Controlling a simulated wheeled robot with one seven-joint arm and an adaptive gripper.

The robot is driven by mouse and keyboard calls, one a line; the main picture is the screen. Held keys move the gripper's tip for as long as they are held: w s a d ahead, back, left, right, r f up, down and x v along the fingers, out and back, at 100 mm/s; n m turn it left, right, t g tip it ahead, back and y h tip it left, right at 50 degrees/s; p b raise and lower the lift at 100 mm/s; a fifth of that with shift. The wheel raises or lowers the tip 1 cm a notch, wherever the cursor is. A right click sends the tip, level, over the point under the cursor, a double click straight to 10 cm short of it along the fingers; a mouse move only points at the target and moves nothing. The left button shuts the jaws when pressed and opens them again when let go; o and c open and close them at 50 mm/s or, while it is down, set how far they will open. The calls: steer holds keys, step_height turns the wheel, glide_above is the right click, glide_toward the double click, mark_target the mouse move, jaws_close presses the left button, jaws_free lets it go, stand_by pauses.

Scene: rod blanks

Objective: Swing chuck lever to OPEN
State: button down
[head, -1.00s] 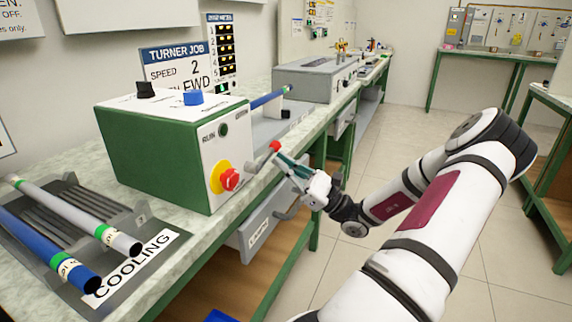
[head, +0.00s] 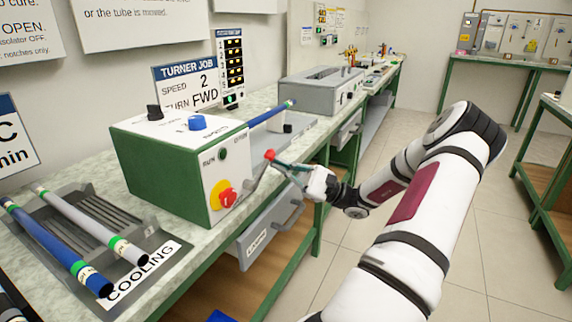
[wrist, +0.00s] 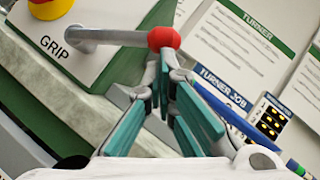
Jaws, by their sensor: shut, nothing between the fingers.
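The chuck lever (head: 257,176) is a grey rod with a red ball knob (head: 269,156), on the front of the green and white turner (head: 160,172). It points up and to the right in the head view. In the wrist view the lever (wrist: 112,37) runs sideways from the panel near the word GRIP, with the red knob (wrist: 163,38) at its end. My gripper (head: 280,164) is shut and empty, its teal fingertips (wrist: 163,66) right at the knob. Whether they touch it I cannot tell. No OPEN mark is readable on the lever panel.
A red and yellow stop button (head: 228,200) sits beside the lever. A blue rod (head: 268,114) extends from behind the turner. A COOLING rack (head: 150,238) holds a blue and a grey tube at the left. A drawer (head: 262,238) with a handle is below the bench edge. The floor at right is clear.

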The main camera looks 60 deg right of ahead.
steer(key=a+r+n+g+p, duration=0.1)
steer(key=r+n+g+p, duration=0.1)
steer(key=n+p, duration=0.1)
steer(key=a+r+n+g+p, duration=0.1)
steer(key=r+n+g+p, duration=0.1)
steer(key=n+p, duration=0.1)
steer(key=a+r+n+g+y+p, duration=0.1)
steer(key=a+r+n+g+p, duration=0.1)
steer(key=r+n+p, duration=0.1)
steer(key=shift+s+n+g, duration=0.2)
steer(key=shift+n+g, duration=0.1)
steer(key=shift+n, duration=0.6)
steer(key=shift+a+r+p, duration=0.25)
steer(key=shift+a+p, duration=0.3)
steer(key=shift+p, duration=0.25)
